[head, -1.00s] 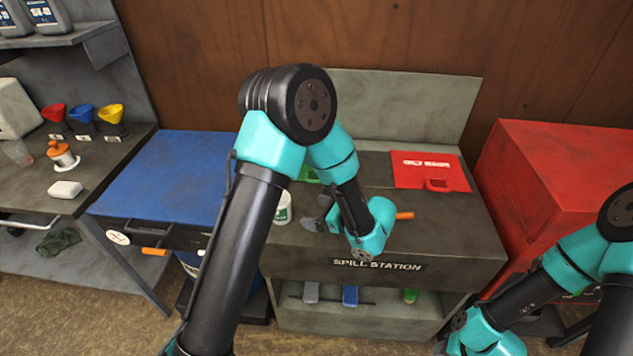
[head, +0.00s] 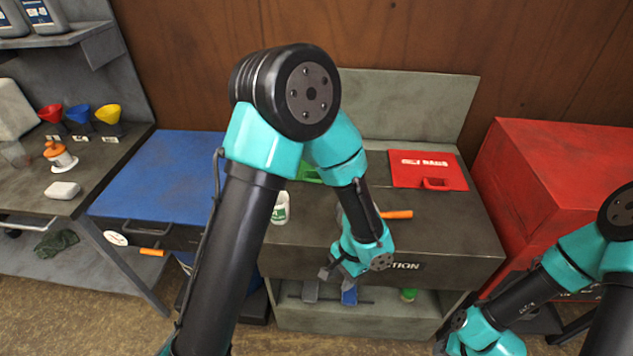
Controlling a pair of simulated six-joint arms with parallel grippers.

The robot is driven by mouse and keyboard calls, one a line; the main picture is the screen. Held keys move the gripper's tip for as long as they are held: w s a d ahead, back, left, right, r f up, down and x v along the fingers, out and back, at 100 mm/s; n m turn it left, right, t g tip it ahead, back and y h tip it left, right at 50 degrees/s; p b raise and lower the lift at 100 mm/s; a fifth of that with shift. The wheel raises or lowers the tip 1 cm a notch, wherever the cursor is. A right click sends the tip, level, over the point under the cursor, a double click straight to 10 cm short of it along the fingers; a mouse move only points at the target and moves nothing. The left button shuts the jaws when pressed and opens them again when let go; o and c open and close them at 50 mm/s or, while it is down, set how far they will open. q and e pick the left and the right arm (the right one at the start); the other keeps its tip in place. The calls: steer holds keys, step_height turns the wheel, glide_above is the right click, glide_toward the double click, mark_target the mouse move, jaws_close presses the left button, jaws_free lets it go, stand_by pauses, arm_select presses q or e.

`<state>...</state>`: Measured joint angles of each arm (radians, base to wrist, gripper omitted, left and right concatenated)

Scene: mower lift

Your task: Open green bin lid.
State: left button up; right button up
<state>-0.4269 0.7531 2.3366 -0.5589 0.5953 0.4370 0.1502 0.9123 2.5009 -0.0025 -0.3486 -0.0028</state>
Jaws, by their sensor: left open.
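A small part of the green bin lid (head: 308,174) shows on the spill station top, behind my left arm; most of it is hidden, so I cannot tell its state. My left gripper (head: 328,272) is at the front edge of the spill station, to the front of the green lid and apart from it. Its fingers are small and partly covered by the wrist; they are open. My right arm is at the lower right, and its gripper fingers are not visible.
The spill station (head: 455,225) also carries a red lid (head: 428,170), an orange-handled tool (head: 397,214) and a white-green container (head: 281,208). A red cabinet (head: 560,165) stands right, a blue-topped cart (head: 165,180) left. Free top lies right of my left wrist.

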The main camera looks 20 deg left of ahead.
mark_target(317, 182)
arm_select(q)
steer(key=w+d+n+t+h, duration=0.1)
steer(key=d+n+t+h, duration=0.1)
steer(key=d+n+h, duration=0.25)
steer(key=w+r+n+t+h, duration=0.2)
steer(key=w+r+n+t, duration=0.3)
steer(key=w+n+t, duration=0.65)
steer(key=w+a+r+n+t+y, duration=0.2)
steer(key=a+r+n+t+y, duration=0.15)
steer(key=a+n, duration=0.4)
steer(key=a+n+y, duration=0.1)
steer(key=a+y, duration=0.1)
steer(key=a, duration=0.1)
steer(key=s+a+f+n+y, duration=0.1)
steer(key=a+n+y, duration=0.1)
steer(key=a, duration=0.1)
steer(key=s+a+n+t+y, duration=0.1)
steer(key=a, duration=0.3)
steer(key=shift+s+a+f+n+y, duration=0.1)
steer(key=shift+s+f+n+y, duration=0.15)
steer(key=shift+y, duration=0.15)
steer(key=x, duration=1.7)
steer(key=shift+w, duration=0.2)
